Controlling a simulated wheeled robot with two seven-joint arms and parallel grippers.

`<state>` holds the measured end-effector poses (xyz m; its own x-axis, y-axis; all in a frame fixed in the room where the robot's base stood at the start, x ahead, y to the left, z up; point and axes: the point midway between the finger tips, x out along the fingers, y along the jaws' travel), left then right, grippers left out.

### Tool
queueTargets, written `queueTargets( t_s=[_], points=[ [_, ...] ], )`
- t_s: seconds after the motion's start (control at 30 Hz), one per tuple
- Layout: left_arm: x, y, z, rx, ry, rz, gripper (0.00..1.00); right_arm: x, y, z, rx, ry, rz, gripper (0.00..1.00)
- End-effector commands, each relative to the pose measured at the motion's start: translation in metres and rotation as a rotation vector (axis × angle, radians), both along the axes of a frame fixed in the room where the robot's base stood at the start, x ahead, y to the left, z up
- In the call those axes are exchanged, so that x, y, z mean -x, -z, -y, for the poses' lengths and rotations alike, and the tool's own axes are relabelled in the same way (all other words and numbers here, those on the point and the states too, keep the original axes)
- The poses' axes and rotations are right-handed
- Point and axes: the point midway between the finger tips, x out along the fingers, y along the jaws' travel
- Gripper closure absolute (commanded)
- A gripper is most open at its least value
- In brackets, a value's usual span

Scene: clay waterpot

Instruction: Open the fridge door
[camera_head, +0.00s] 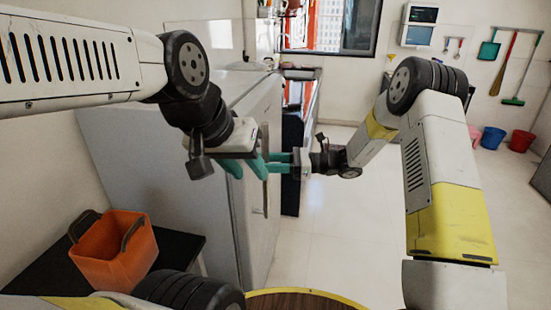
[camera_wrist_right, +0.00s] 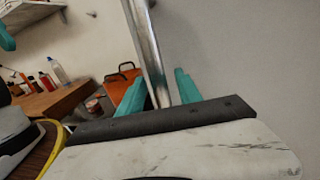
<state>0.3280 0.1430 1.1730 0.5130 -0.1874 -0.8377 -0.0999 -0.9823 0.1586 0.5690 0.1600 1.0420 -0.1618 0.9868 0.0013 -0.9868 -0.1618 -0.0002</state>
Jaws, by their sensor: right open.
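The fridge (camera_head: 160,150) is a tall pale grey box left of centre in the head view, and its door (camera_head: 258,220) faces right and looks shut. A vertical metal handle (camera_head: 266,198) stands on the door; in the right wrist view it is a shiny bar (camera_wrist_right: 152,55). My right gripper (camera_head: 280,163) reaches the handle from the right. Its teal fingers (camera_wrist_right: 158,92) are open, one on each side of the bar. My left gripper (camera_head: 246,167) is open and empty near the fridge's upper front edge, its fingertips close to the right gripper's. It partly hides the door.
An orange basket (camera_head: 115,250) stands on a dark table (camera_head: 180,252) at the lower left. A round wooden top (camera_head: 300,301) with a yellow rim shows at the bottom. The tiled floor (camera_head: 340,235) right of the fridge is clear. Buckets (camera_head: 492,138) stand by the far wall.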

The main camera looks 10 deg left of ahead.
Motion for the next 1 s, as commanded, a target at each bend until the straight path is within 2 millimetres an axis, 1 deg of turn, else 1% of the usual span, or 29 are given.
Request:
queueTargets(
  t_s=[0.27,0.4,0.47,0.5,1.0],
  points=[
    [-0.0001,0.0001,0.0,0.0,0.0,0.0,0.64,0.0004,0.0003,-0.002,0.001,0.0,0.0,0.59],
    [-0.0001,0.0001,0.0,0.0,0.0,0.0,0.64,0.0004,0.0003,-0.0019,0.001,0.0,0.0,0.86],
    [-0.0001,0.0001,0.0,0.0,0.0,0.0,0.64,0.0004,0.0003,-0.0019,0.001,0.0,0.0,0.98],
    [-0.0001,0.0001,0.0,0.0,0.0,0.0,0.64,0.0003,0.0003,-0.0019,0.001,0.0,0.0,1.0],
    [-0.0001,0.0001,0.0,0.0,0.0,0.0,0.64,0.0002,0.0002,-0.0017,0.001,0.0,0.0,1.0]
  ],
)
